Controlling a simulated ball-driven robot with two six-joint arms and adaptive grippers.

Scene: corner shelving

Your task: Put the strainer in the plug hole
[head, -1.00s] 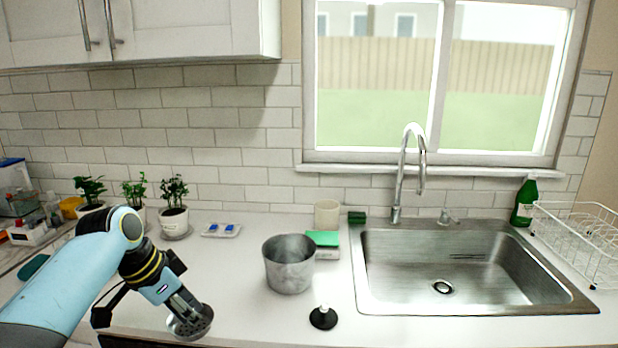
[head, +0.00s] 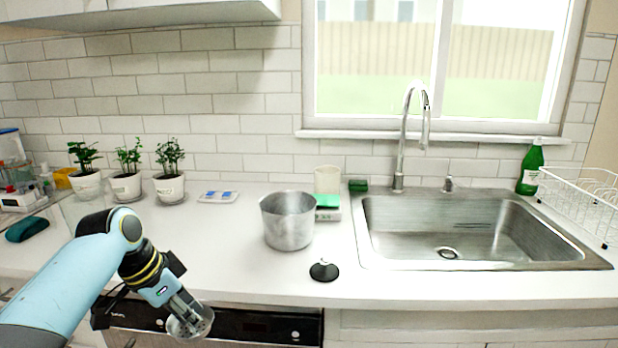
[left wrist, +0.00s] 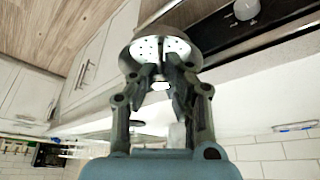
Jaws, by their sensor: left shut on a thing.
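My left gripper (head: 178,306) is shut on the strainer (head: 192,325), a round metal piece with small holes. In the head view they hang in front of the counter's front edge, before the dark appliance panel. The left wrist view shows the strainer (left wrist: 150,48) between the fingertips (left wrist: 160,82), its perforated face towards the camera. The plug hole (head: 448,253) is a dark-centred ring in the floor of the steel sink (head: 480,225), far to the right of the gripper. My right gripper is not in view.
A metal pot (head: 288,222) and a black sink plug (head: 323,271) stand on the counter between gripper and sink. A sponge (head: 328,207), a cup (head: 327,180) and the faucet (head: 400,140) are behind. A wire rack (head: 585,205) is at right.

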